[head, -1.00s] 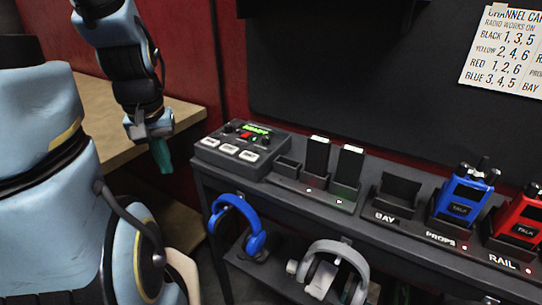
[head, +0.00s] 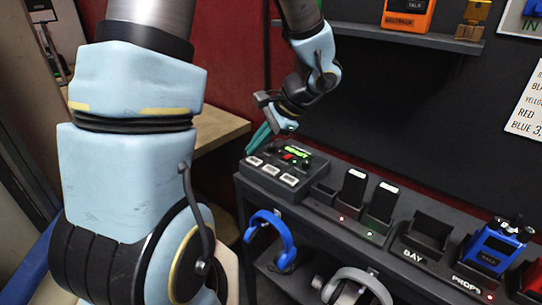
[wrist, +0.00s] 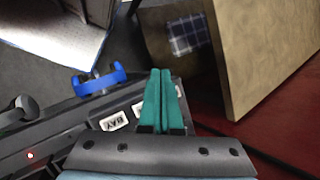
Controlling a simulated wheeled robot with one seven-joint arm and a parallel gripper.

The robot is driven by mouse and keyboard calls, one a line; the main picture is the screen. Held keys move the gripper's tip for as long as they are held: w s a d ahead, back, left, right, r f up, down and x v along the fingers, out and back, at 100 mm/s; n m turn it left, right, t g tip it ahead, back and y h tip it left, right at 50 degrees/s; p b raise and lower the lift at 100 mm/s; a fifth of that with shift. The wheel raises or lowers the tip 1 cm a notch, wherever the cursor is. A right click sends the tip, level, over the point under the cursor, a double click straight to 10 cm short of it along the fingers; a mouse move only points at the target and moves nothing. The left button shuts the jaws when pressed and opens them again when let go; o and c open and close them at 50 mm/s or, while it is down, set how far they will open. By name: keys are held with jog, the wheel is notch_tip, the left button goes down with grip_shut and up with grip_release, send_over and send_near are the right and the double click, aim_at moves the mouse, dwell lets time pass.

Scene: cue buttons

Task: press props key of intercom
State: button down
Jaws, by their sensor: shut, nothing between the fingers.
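The intercom (head: 309,165) is a dark box on the left end of the shelf unit, with a lit green display and a front row of white keys: left (head: 255,161), middle (head: 271,170) and right (head: 289,180). Their labels are too small to read in the head view. In the wrist view one key (wrist: 113,121) reads BAY; another key (wrist: 139,107) is partly behind the fingers, its label unreadable. My gripper (head: 249,151) is shut and empty, its teal fingertips near the left key. They also show in the wrist view (wrist: 160,72). Whether they touch a key is unclear.
Chargers with two dark handsets (head: 354,187) stand right of the intercom, then an empty BAY cradle (head: 427,232) and a blue radio (head: 497,246). A blue headset (head: 284,240) hangs below. A wooden table (head: 218,130) is behind left.

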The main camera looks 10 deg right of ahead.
aim_at(275, 170)
jog(key=w+d+r+m+t+y, duration=0.1)
jog(key=w+d+r+m+t, duration=0.1)
jog(key=d, duration=0.3)
jog(key=shift+w+d+r+m+t+p, duration=0.15)
jog(key=shift+w+r+m+t+p, duration=0.25)
jog(key=shift+w+r+t, duration=0.15)
jog(key=shift+f, duration=0.1)
notch_tip(275, 170, down, 9)
jog(key=b, duration=0.6)
jog(key=shift+b, duration=0.4)
dwell(1.0)
jog(key=shift+f+b, duration=0.3)
jog(key=shift+b, duration=0.2)
jog(key=shift+f+b, duration=0.35)
jog(key=shift+b, duration=0.05)
dwell(0.5)
jog(key=shift+r, duration=0.1)
jog(key=shift+r+p, duration=0.55)
jog(key=shift+r, duration=0.2)
